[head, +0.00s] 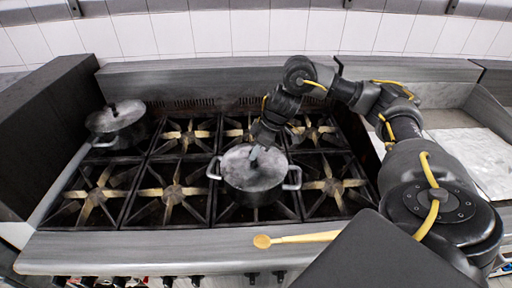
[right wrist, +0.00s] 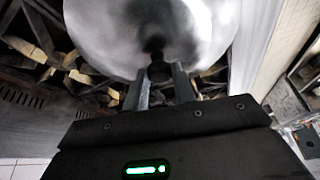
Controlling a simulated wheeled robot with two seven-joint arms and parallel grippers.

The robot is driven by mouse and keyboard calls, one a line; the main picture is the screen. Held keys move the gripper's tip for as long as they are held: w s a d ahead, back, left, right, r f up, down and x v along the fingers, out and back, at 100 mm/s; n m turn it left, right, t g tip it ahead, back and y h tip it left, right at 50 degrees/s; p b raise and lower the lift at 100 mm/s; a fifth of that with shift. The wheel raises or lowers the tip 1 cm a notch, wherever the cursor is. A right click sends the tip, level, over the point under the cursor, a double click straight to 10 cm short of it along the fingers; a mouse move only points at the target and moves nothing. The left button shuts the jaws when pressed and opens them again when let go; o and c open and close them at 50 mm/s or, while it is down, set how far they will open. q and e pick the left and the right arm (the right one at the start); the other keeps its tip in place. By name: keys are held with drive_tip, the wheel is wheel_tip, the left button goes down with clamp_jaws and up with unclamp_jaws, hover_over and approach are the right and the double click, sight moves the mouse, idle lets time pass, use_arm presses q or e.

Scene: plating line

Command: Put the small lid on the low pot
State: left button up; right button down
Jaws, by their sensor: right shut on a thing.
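The small lid (head: 236,168) is a round, shiny grey disc. My right gripper (head: 256,155) is shut on its knob from above. The lid lies over the mouth of the low pot (head: 252,197), a grey pot with two side handles on a front burner. I cannot tell whether the lid touches the rim all round. In the right wrist view the lid (right wrist: 150,30) fills the top, with its dark knob between the fingers of the gripper (right wrist: 158,75). My left gripper is not in view.
Another lidded pot (head: 118,128) stands at the back left of the stove (head: 172,197). A wooden spoon (head: 263,241) lies on the front ledge. Several burners around the low pot are bare. A pale counter (head: 475,150) lies at the right, and a tiled wall runs behind.

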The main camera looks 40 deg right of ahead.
idle(0.4)
drive_tip(key=c, duration=1.1)
unclamp_jaws()
drive_tip(key=shift+o, duration=0.4)
drive_tip(key=o, duration=0.4)
drive_tip(key=shift+r, duration=0.1)
wheel_tip(320, 180, up, 8)
drive_tip(key=p, duration=0.8)
drive_tip(key=shift+p, duration=0.35)
